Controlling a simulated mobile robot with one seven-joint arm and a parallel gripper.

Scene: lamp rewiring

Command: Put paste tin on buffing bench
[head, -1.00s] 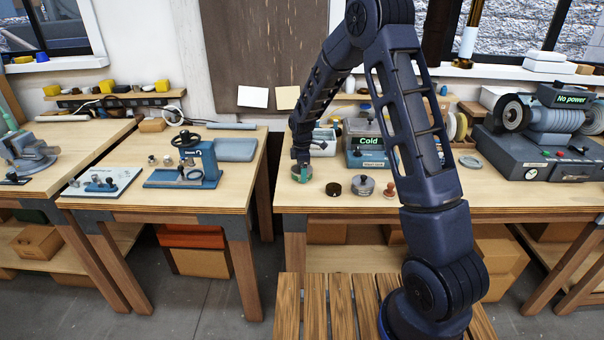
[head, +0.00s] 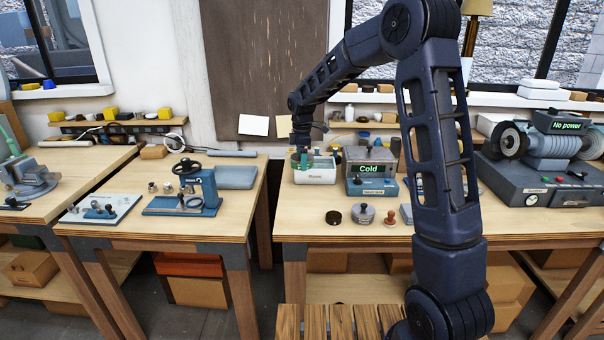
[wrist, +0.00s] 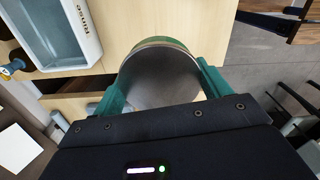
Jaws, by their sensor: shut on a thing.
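My gripper (head: 301,158) is shut on the paste tin, a round green tin with a grey metal top (wrist: 160,78). In the wrist view the two green fingers (wrist: 160,90) clasp it from both sides. In the head view the tin is a small green patch (head: 304,163), partly hidden by the gripper, and appears above the bench near the white rinse tray (head: 316,174). The tray also shows at the upper left of the wrist view (wrist: 97,50). A buffing machine with a "No power" sign (head: 545,165) stands on the worktop at the right.
A heater reading "Cold" (head: 370,168) stands right of the rinse tray. A black tin (head: 333,217), a grey lidded pot (head: 364,214) and a brown stamp (head: 390,216) stand near the front. My arm hides part of the right worktop. The front left bench surface is clear (head: 295,220).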

